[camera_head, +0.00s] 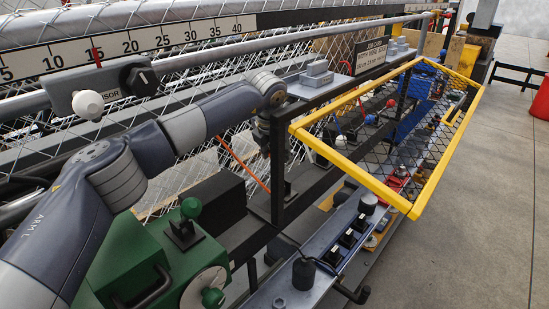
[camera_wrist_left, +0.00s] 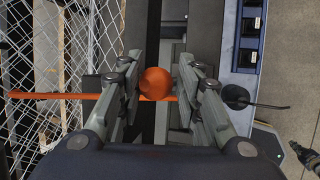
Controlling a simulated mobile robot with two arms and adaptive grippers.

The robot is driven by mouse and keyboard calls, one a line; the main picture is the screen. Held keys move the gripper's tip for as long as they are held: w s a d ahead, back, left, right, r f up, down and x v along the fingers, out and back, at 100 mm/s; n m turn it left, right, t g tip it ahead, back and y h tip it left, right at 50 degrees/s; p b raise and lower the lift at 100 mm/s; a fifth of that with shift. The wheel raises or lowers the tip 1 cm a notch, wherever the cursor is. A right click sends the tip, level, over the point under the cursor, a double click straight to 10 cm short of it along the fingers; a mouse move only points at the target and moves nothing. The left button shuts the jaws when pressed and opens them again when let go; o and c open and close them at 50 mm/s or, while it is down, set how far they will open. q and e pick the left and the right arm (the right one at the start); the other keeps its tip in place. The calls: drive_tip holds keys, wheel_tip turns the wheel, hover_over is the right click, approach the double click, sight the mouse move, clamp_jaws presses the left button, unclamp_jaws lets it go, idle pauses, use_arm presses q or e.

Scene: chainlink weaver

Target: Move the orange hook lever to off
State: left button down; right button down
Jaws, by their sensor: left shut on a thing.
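The orange hook lever shows in the head view as a thin slanted orange rod (camera_head: 241,163), left of a black post. In the left wrist view its round orange knob (camera_wrist_left: 155,83) sits between my fingers, and its orange rod (camera_wrist_left: 45,96) runs out to the left. My left gripper (camera_wrist_left: 160,78) is shut on the orange knob, with one finger on each side. In the head view my left arm reaches down behind the black frame, which hides most of the gripper.
A yellow-framed mesh guard (camera_head: 350,166) stands to the right of the black post. A green machine housing (camera_head: 130,250) with a green knob is at front left. Chain-link mesh (camera_wrist_left: 85,40) lies left of the gripper. A switch panel (camera_head: 340,240) runs along the front.

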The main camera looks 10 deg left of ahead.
use_arm(q)
drive_tip(key=shift+w+a, duration=0.15)
drive_tip(key=shift+a, duration=0.25)
